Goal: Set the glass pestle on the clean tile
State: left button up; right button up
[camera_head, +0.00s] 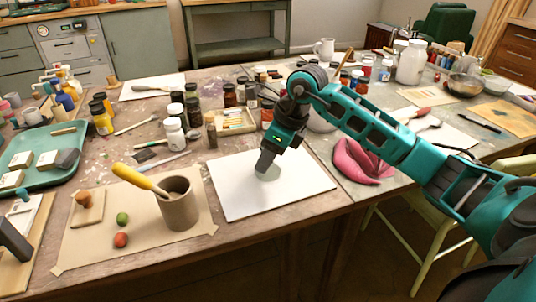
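My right gripper (266,163) points down over the white tile (245,203) in the middle of the table. A small, pale, see-through piece, which looks like the foot of the glass pestle (268,174), shows at its fingertips. The fingers look shut on it; they hide its upper part. The pestle's foot is at or just above the tile's surface; I cannot tell whether it touches. The rest of the tile is bare. A dark, slanting shape (14,241) at the left edge may be my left gripper, but too little of it shows to be sure.
A grey-brown pot (180,206) with a yellow-handled tool stands left of the tile on brown paper (120,250). Jars and bottles, among them a white bottle (175,135), stand behind. A pink bowl-like piece (362,160) lies to the right. A green tray (28,143) is at far left.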

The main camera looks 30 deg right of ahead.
jog(key=o, duration=0.4)
jog(key=shift+r, duration=0.15)
jog(key=p+v, duration=0.2)
jog(key=v, duration=1)
